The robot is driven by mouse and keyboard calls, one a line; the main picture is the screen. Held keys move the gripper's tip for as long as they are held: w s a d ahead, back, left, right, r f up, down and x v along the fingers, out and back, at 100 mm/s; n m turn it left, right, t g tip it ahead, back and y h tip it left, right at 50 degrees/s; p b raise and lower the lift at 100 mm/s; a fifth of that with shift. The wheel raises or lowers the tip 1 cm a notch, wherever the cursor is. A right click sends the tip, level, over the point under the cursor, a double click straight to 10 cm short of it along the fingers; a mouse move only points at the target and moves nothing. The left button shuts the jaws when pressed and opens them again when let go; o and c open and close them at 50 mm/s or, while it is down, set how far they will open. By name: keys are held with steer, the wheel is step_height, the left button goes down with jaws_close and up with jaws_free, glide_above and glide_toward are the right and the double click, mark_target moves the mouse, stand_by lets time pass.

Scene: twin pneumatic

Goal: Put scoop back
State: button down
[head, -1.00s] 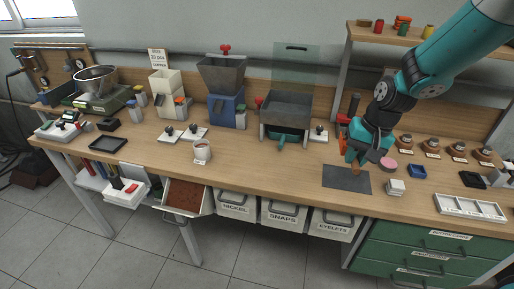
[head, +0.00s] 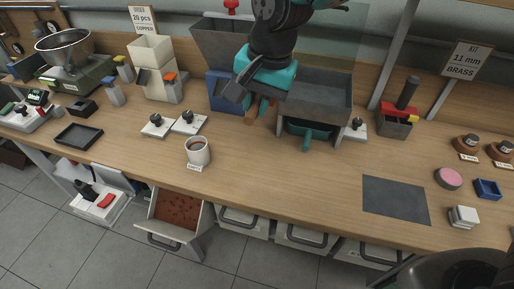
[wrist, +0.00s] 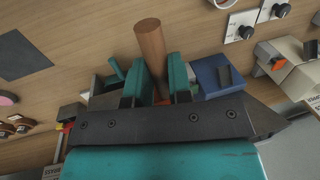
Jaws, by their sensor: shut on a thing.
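My gripper (head: 260,106) hangs in front of the blue-based hopper, above the bench. It is shut on a round brown wooden handle, which I take to be the scoop (head: 249,116). In the wrist view the handle (wrist: 150,42) stands between the two teal fingers (wrist: 154,78) and sticks out past them. The scoop's bowl is not visible in either view. An open drawer (head: 172,238) of reddish-brown pieces hangs under the bench's front edge, below and left of my gripper.
A white cup (head: 198,152) stands near the front edge. A grey hopper (head: 316,97) with a teal handle is just right of my gripper. Two small white blocks with black knobs (head: 187,122) stand to the left. A dark mat (head: 396,200) lies clear at right.

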steer(key=a+f, duration=0.1)
steer(key=a, duration=0.1)
steer(key=p, duration=0.2)
glide_above(249, 177)
steer(key=f, duration=1.4)
steer(key=shift+s+d, duration=0.15)
steer(key=shift+d, duration=0.1)
steer(key=shift+d+x, duration=0.2)
steer(key=shift+x, duration=0.95)
steer(key=shift+d+x, duration=0.25)
steer(key=shift+x, duration=0.9)
steer(key=shift+s+f, duration=0.1)
steer(key=shift+s, duration=0.05)
steer(key=shift+f, duration=0.15)
steer(key=c, duration=1)
jaws_free()
steer(key=shift+c, duration=0.2)
